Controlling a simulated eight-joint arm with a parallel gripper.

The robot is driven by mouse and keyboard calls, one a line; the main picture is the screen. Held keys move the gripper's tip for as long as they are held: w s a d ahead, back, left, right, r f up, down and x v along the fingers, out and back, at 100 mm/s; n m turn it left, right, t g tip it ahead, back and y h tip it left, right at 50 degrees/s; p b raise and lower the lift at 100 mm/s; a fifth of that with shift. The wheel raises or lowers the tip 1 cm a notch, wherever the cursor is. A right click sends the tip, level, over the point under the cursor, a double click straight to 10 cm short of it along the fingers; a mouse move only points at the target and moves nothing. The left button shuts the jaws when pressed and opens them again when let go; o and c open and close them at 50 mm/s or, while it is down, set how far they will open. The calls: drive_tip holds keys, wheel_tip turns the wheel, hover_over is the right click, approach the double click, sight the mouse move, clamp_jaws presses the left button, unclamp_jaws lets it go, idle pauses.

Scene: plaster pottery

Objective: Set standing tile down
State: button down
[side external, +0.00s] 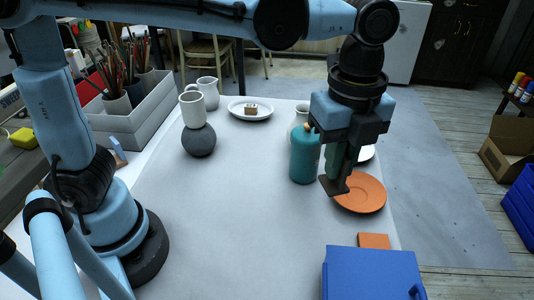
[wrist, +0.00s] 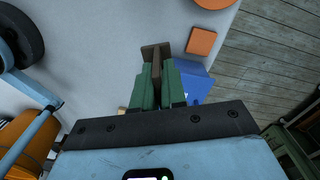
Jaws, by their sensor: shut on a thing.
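A dark brown tile (side external: 334,186) is held at the tips of my gripper (side external: 341,172), above the table. In the wrist view the tile (wrist: 156,50) shows beyond the green fingers of my gripper (wrist: 157,70), which are closed on its lower part. In the side view the tile appears by the left edge of a terracotta saucer (side external: 368,197); its exact height above the table is hard to tell. A flat orange tile (side external: 375,240) lies on the table in front of the saucer. It also shows in the wrist view (wrist: 201,41).
A teal bottle (side external: 303,160) stands close left of my gripper. A blue box (side external: 370,275) stands at the near right. A white plate (side external: 239,113) lies farther back. The table's middle is clear.

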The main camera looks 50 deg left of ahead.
wheel_tip(320, 180, down, 16)
drive_tip(key=shift+r, duration=0.1)
idle(0.6)
drive_tip(key=c, duration=1.2)
unclamp_jaws()
wheel_tip(320, 180, up, 12)
drive_tip(key=shift+a+f, duration=0.1)
drive_tip(key=s+a+n+t, duration=0.1)
drive_tip(key=a+n+t, duration=0.1)
drive_tip(key=a+n, duration=0.4)
drive_tip(key=a+n+t, duration=0.2)
drive_tip(key=a+n, duration=0.5)
drive_tip(key=n, duration=0.2)
drive_tip(key=s+a+n+t, duration=0.1)
drive_tip(key=a+n+t, duration=0.2)
drive_tip(key=a+n, duration=0.4)
drive_tip(key=shift+s+a+f+n, duration=0.1)
drive_tip(key=shift+s+f+n, duration=0.15)
drive_tip(key=shift+s+n, duration=0.1)
